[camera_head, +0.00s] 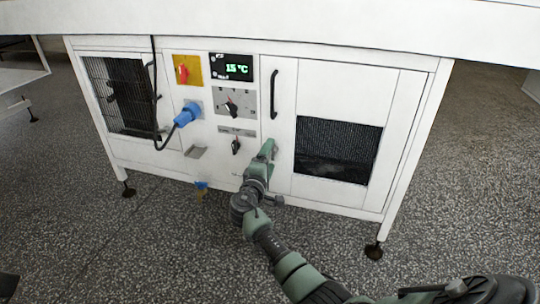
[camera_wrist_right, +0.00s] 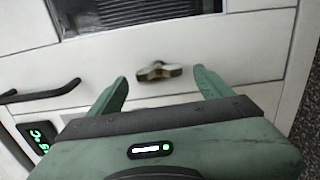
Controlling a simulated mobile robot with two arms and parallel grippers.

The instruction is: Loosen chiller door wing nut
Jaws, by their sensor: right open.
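The wing nut (camera_wrist_right: 158,71) is a small dull metal piece with two wings on the white chiller door (camera_wrist_right: 225,50), seen in the right wrist view. My right gripper (camera_head: 267,148) is open, its two green fingers reaching toward the cabinet front in the head view. In the wrist view the wing nut shows between and slightly beyond the fingertips, with nothing held; I cannot tell the exact gap. In the head view the wing nut is not distinguishable near the gripper. The door's black handle (camera_head: 274,94) is upright above the gripper. My left gripper is not in view.
The cabinet carries a dark grille (camera_head: 338,150), a green temperature display (camera_head: 232,67), a red switch on yellow (camera_head: 187,69) and a blue plug (camera_head: 187,115) with a hanging black cable. A white ledge (camera_head: 300,28) overhangs the top. Speckled floor is open at right.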

